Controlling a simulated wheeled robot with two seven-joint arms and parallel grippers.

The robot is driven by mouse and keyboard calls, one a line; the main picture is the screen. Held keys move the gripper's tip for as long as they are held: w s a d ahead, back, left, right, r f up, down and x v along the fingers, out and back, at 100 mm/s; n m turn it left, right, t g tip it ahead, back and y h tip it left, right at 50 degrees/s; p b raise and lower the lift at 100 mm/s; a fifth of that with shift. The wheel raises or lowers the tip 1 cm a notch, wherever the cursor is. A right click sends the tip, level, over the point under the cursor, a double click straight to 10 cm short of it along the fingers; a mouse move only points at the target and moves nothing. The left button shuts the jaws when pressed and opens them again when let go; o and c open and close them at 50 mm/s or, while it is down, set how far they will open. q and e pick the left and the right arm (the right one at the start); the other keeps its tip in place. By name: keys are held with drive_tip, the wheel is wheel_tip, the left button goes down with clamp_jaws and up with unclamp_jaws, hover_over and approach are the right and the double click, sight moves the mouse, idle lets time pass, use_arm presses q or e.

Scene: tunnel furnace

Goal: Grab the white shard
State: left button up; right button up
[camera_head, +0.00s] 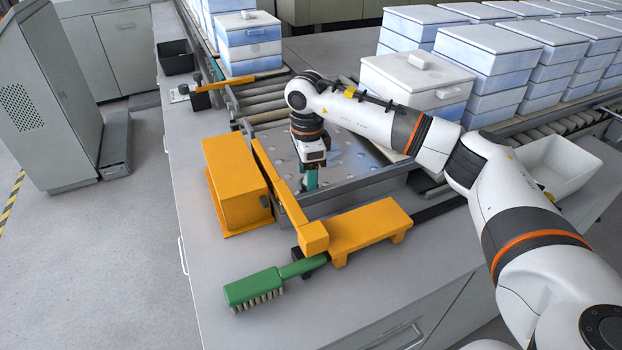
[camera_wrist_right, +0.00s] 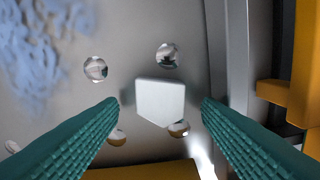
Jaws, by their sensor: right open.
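The white shard (camera_wrist_right: 160,102) shows in the right wrist view as a small, flat, pale five-sided piece over the metal plate. It lies between the two teal ribbed fingertips of my right gripper, with gaps on both sides. I cannot make it out in the head view, where the gripper covers that spot. My right gripper (camera_head: 311,180) points down, low over the perforated metal plate (camera_head: 345,178), and is open. Its fingers do not visibly touch the shard. My left gripper is not in view.
An orange bar (camera_head: 275,178) and an orange block (camera_head: 236,178) stand left of the plate. An orange stand (camera_head: 368,228) and a green brush (camera_head: 254,288) lie in front. A white bin (camera_head: 556,168) and stacked boxes (camera_head: 415,82) are to the right and behind.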

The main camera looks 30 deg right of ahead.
drive_tip(key=shift+f, duration=0.25)
drive_tip(key=c, duration=1.1)
drive_tip(key=shift+r, duration=0.1)
